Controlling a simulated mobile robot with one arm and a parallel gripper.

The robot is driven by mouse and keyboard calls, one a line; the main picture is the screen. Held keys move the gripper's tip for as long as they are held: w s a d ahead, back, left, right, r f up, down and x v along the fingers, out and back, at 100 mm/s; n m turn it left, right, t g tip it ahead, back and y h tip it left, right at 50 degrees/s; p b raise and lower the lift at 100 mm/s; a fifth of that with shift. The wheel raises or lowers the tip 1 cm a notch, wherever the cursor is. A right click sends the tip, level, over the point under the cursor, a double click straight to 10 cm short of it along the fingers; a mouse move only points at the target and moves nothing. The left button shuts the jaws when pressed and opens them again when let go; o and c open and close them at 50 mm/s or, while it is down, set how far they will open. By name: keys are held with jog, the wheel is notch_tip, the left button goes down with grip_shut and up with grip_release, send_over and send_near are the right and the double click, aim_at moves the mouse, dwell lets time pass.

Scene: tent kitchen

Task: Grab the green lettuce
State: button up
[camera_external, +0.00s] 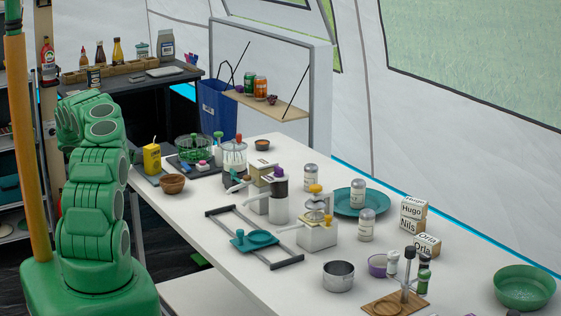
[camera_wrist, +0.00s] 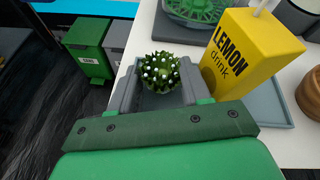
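A round, spiky green thing with white dots (camera_wrist: 160,72), likely the lettuce, shows in the wrist view. It sits between the grey fingers of my gripper (camera_wrist: 159,90), near their tips. The fingers stand wide apart, one on each side of it, and I see no clear grip on it. I cannot tell whether it rests on the surface below. In the external view my green arm is raised at the left, by the table's far left corner. There the fingertips and the green thing are not clearly visible.
The white table (camera_external: 200,207) holds many kitchen items.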

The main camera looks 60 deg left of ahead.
jog(key=c, duration=0.6)
jog(key=shift+r, duration=0.15)
notch_tip(320, 180, up, 10)
jog(key=shift+f, duration=0.15)
